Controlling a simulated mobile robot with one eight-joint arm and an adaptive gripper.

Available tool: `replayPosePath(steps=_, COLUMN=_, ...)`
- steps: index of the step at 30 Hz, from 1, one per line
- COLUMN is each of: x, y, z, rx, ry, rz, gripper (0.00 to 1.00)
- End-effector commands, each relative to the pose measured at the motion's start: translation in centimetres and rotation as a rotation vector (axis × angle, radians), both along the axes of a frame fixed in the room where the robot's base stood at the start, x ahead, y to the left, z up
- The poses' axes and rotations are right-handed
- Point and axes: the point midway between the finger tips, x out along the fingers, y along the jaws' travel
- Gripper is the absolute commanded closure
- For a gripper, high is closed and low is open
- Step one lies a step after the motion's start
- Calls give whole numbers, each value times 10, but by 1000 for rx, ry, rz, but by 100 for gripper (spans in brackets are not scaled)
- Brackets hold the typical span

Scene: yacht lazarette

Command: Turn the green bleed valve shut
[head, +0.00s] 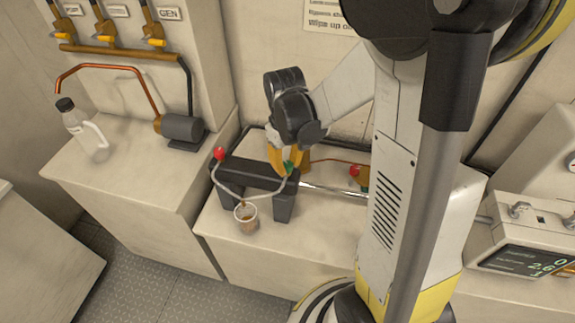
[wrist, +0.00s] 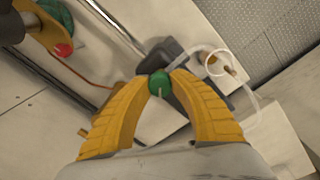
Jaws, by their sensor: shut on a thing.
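The green bleed valve (wrist: 159,84) is a round green knob on the dark block (head: 255,175) in the middle of the worktop. My gripper (wrist: 159,76) has its two yellow fingers closed on either side of the green knob in the wrist view. In the head view, the gripper (head: 287,163) reaches down from above, and a little of the green valve (head: 289,167) shows at its tips. The fingers cover the sides of the knob. I cannot tell how far the valve is turned.
A clear hose (head: 229,191) runs from the block to a small cup (head: 246,215) on the worktop. Red knobs stand at the left (head: 219,153) and right (head: 354,171) of the gripper. A bottle (head: 82,130) and a pump (head: 181,128) sit on the left cabinet.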

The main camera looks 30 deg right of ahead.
Motion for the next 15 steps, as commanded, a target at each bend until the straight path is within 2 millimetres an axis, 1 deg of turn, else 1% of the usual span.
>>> replayPosePath(steps=15, x=0, y=1, z=0, rx=1, ry=1, rz=-479, gripper=100)
